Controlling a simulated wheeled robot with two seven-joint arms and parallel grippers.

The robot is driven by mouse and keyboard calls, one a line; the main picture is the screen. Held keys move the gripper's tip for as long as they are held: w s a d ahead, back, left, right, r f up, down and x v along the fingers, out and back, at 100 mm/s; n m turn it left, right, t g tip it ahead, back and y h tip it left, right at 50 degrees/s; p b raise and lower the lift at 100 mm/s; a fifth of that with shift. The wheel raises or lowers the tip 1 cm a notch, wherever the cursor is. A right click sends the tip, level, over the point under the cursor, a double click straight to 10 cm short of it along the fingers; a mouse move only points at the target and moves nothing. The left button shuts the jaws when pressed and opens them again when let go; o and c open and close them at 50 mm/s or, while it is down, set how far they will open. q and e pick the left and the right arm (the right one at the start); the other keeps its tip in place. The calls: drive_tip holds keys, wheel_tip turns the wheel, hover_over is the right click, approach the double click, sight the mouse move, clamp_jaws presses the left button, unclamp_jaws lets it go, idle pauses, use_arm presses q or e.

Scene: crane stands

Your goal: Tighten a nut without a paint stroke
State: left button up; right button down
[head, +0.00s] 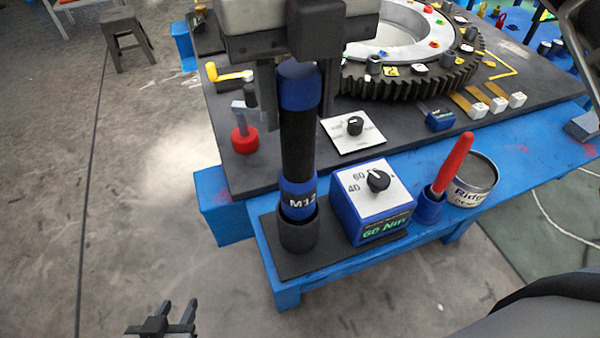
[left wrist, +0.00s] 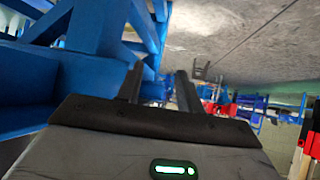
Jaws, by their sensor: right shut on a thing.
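The blue and black tool marked M12 (head: 297,145) stands upright, its lower end in a dark round holder (head: 298,232). My right gripper (head: 290,85) comes from above and is shut on the tool's upper part. A toothed ring (head: 455,75) lies on the table behind, with several small nuts and coloured patches; which nuts bear paint is too small to tell. A red paint stick (head: 453,165) stands in a blue cup (head: 429,207). My left gripper (head: 178,318) is low at the bottom left, empty and open; its spread fingers also show in the left wrist view (left wrist: 158,85).
A blue box (head: 370,203) with a dial reads 60 Nm beside the holder. An open tin (head: 474,180) stands by the cup. A white dial plate (head: 353,132) and a red-based crank (head: 243,138) sit on the dark tabletop. Floor at left is clear, except a stool (head: 124,30).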

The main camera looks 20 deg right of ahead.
sight(296, 68)
drive_tip(key=shift+r+p, duration=0.35)
drive_tip(key=shift+r, duration=0.35)
drive_tip(key=shift+r+p, duration=0.35)
drive_tip(key=shift+r, duration=0.25)
drive_tip(key=shift+r+p, duration=0.45)
drive_tip(key=shift+r, duration=0.25)
drive_tip(key=shift+r+p, duration=0.4)
drive_tip(key=shift+r, duration=0.3)
drive_tip(key=shift+r+p, duration=0.5)
drive_tip(key=shift+r, duration=0.25)
drive_tip(key=shift+r+p, duration=0.3)
drive_tip(key=shift+r, duration=0.25)
use_arm(q)
drive_tip(key=shift+s+a+r, duration=0.15)
drive_tip(key=shift+a+r, duration=0.1)
drive_tip(key=shift+r, duration=0.3)
drive_tip(key=shift+s+a+r, duration=0.15)
drive_tip(key=shift+a+r, duration=0.1)
drive_tip(key=shift+r, duration=0.25)
drive_tip(key=shift+w, duration=0.1)
use_arm(e)
drive_tip(key=shift+f, duration=0.1)
